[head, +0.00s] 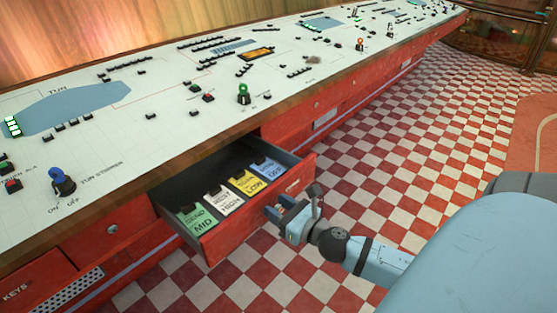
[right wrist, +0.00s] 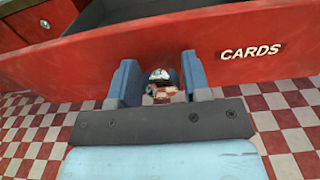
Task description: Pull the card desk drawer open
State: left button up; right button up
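The card desk drawer (head: 247,222) stands pulled out from under the desk in the head view. Its red front, lettered CARDS, also fills the upper part of the right wrist view (right wrist: 215,58). Inside lie a green card (head: 195,219), a white card (head: 223,203), a yellow card (head: 246,184) and a blue card (head: 266,169). My right gripper (head: 284,207) is at the drawer front. In the right wrist view its fingers lie on both sides of the round, shiny drawer knob (right wrist: 161,79) and seem to touch it. My left gripper is out of view.
The long control desk (head: 160,115) carries switches and buttons above the drawer. A closed drawer front with a knob (head: 111,229) is to the left, above a KEYS label. The red and white checkered floor (head: 400,140) is clear in front of the desk.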

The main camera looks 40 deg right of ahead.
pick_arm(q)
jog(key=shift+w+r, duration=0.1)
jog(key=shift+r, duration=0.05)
pick_arm(e)
jog(key=shift+o, duration=1)
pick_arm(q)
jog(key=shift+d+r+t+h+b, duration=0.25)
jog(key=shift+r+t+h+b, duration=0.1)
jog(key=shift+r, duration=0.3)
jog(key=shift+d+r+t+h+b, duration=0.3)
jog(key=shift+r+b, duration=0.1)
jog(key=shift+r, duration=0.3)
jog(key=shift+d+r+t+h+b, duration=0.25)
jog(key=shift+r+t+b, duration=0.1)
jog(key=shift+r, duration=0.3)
pick_arm(e)
jog(key=s+d, duration=0.1)
jog(key=s, duration=1.2)
jog(key=shift+s, duration=0.4)
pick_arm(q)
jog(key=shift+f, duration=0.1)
